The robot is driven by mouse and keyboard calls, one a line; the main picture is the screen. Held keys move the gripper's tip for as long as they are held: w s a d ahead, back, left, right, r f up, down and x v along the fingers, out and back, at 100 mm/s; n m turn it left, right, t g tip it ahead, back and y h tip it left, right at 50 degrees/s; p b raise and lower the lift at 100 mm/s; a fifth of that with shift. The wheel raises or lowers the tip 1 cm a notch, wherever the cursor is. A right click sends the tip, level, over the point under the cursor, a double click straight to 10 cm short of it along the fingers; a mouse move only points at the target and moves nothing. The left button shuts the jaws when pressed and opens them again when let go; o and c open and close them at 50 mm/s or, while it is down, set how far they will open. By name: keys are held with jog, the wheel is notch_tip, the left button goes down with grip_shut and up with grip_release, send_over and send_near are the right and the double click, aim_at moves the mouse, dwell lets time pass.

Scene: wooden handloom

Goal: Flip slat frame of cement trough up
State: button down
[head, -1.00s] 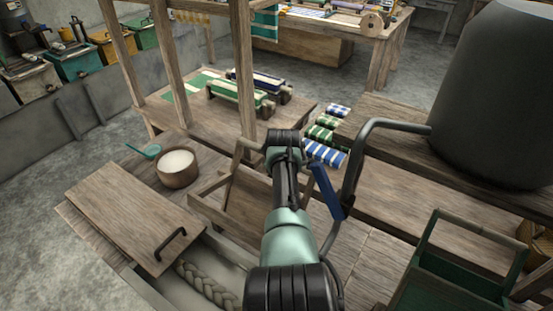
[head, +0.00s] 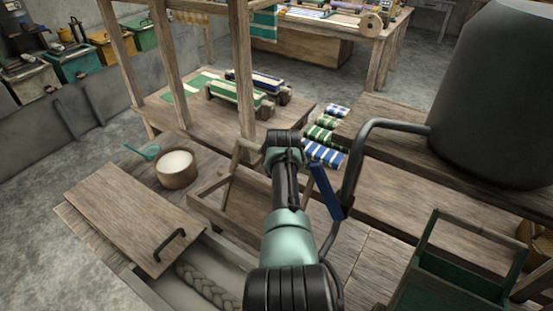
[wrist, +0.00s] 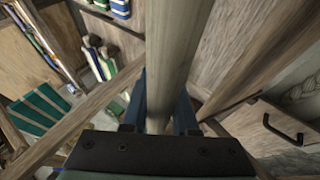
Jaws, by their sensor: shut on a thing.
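The cement trough (head: 163,292) is at the lower left of the head view, with a braided hank (head: 200,283) in it. A wooden lid (head: 130,213) with a black handle lies over its left part. A wooden frame (head: 212,187), which looks like the slat frame, stands tilted right of the lid. My arm hides part of it. In the wrist view, my gripper (wrist: 160,112) is shut on a pale wooden bar (wrist: 172,50), with a blue finger on each side. The bar seems to belong to the frame. In the head view my fingertips are hidden behind the wrist.
A pot of white stuff (head: 176,168) stands beyond the lid. A wooden post (head: 241,75) rises close behind my wrist. A bent dark pipe (head: 354,160) and a blue lever (head: 325,190) stand close to the right of my arm.

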jog(key=shift+s+a+f, duration=0.15)
jog(key=shift+s+f, duration=0.1)
jog(key=shift+f, duration=0.25)
jog(key=shift+s+a+f, duration=0.1)
jog(key=shift+s+f, duration=0.15)
jog(key=shift+f, duration=0.2)
jog(key=c, duration=0.7)
grip_release()
jog(key=shift+w, duration=0.1)
